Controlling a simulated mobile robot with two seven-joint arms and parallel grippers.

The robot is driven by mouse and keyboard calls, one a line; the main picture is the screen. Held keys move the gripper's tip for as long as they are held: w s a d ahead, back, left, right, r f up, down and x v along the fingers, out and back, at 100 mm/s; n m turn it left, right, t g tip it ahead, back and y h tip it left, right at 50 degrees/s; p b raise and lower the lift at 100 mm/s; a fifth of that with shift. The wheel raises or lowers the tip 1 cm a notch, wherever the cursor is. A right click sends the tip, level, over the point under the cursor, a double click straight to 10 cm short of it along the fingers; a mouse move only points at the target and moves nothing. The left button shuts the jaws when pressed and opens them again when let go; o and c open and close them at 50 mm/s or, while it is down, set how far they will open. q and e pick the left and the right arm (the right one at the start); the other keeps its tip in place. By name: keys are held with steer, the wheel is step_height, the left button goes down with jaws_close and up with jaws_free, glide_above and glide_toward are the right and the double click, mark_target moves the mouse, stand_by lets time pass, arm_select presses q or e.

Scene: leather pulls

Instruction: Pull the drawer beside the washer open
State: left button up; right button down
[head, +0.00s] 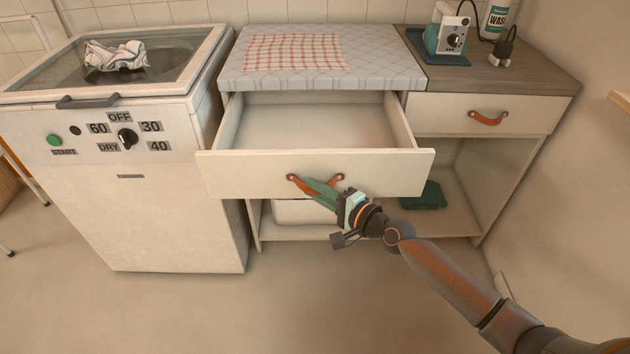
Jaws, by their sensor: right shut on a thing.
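The drawer (366,160) beside the washer (165,205) stands pulled well out from under the quilted top. Its inside is empty where I see it. A brown leather pull (295,180) is fixed to its front by two studs. My right gripper (312,187) comes in from the lower right and is shut on this leather pull, its green fingers covering the middle of the strap. My left gripper is not in view.
A second drawer with a leather pull (488,118) is shut at the right. A checked cloth (293,52) lies on the quilted top (382,72). A green item (422,196) lies on the lower shelf. Floor in front is clear.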

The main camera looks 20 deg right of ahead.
steer(key=shift+s, duration=0.35)
steer(key=c, duration=0.8)
jaws_free()
steer(key=shift+c, duration=0.2)
steer(key=shift+a, duration=0.1)
steer(key=shift+s, duration=0.1)
steer(key=shift+s+d, duration=0.2)
steer(key=shift+s, duration=0.05)
steer(key=v, duration=1.1)
steer(key=shift+s+b, duration=0.3)
steer(key=shift+s, duration=0.05)
